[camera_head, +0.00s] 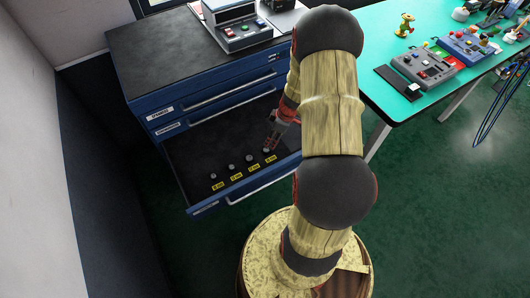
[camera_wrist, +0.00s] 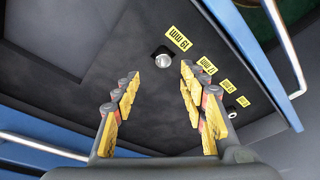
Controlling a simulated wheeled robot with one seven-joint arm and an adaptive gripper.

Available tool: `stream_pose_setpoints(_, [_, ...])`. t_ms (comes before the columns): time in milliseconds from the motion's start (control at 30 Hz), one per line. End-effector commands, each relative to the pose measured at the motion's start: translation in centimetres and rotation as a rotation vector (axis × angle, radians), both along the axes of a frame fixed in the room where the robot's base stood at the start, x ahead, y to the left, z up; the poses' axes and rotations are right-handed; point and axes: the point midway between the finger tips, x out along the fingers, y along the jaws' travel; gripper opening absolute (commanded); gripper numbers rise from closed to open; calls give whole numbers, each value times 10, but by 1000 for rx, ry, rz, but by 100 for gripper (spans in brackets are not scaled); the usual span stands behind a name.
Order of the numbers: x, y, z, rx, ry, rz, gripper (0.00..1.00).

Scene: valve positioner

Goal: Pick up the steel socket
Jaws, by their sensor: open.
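Several small steel sockets stand in a row in the open drawer, each beside a yellow size label. The socket nearest my gripper (camera_head: 272,140) is at the right end of the row in the head view (camera_head: 266,152). In the wrist view this socket (camera_wrist: 162,59) lies just beyond the gap between my fingertips (camera_wrist: 158,80), apart from them, by a label that appears to read 19 mm (camera_wrist: 177,39). My gripper is open and empty. Another socket (camera_wrist: 232,114) shows at the right of the wrist view; the right finger hides those between.
The blue drawer (camera_head: 190,150) has a dark liner and raised walls around the sockets. The cabinet top (camera_head: 160,65) above carries a grey device (camera_head: 243,36). A green table (camera_head: 380,85) with several objects stands to the right. The drawer's left part is clear.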

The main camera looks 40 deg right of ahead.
Motion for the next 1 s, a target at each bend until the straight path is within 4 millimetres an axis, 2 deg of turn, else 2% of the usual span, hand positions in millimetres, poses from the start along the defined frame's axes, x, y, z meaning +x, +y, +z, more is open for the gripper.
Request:
stream_pose_setpoints(433, [6, 7, -37, -2, 0, 19, 43])
stream_pose_setpoints(700, [12, 15, -73, -1, -1, 19, 43])
stream_pose_setpoints(1000, [13, 15, -75, -3, -2, 19, 41])
